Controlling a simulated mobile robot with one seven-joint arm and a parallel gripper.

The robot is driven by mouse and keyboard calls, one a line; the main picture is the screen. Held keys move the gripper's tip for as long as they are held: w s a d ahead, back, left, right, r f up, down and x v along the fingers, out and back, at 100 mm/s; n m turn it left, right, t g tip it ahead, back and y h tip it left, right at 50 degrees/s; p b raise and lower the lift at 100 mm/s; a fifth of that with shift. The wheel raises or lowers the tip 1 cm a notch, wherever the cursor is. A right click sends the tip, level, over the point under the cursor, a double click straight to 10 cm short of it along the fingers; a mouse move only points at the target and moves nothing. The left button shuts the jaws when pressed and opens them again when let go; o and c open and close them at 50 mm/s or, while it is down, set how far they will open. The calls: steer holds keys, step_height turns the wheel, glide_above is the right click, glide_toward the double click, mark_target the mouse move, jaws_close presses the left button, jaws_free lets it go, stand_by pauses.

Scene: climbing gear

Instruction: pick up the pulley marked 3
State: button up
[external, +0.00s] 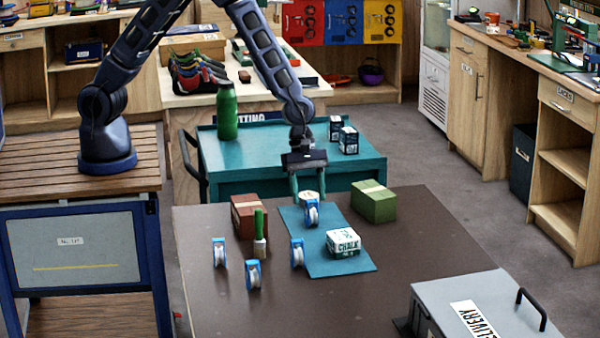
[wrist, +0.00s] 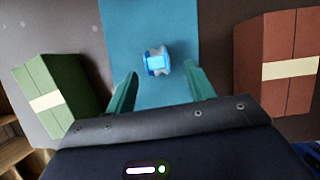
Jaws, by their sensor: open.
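Several small blue-and-white pulleys stand upright on the brown table. One pulley (external: 311,212) stands on the teal mat (external: 352,262), just below my gripper (external: 308,190). Other pulleys stand on the bare table: at the left (external: 219,252), at the front (external: 253,275) and beside the mat's left edge (external: 297,253). No number on any pulley is readable. In the wrist view my open gripper (wrist: 159,82) points down at the mat, with a pulley (wrist: 157,62) between and slightly beyond the fingertips. The fingers hold nothing.
A white chalk block (external: 346,242) sits on the mat. A whitish object (external: 308,197) is partly hidden behind the near pulley. A red-brown box (external: 247,215) and green box (external: 373,201) flank the mat. A green-handled brush (external: 260,233) stands left. A grey delivery case (external: 480,308) is front right.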

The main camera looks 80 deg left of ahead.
mark_target(312, 210)
steer(key=shift+x, duration=2.55)
steer(key=shift+w+d+r, duration=0.1)
steer(key=c, duration=1.1)
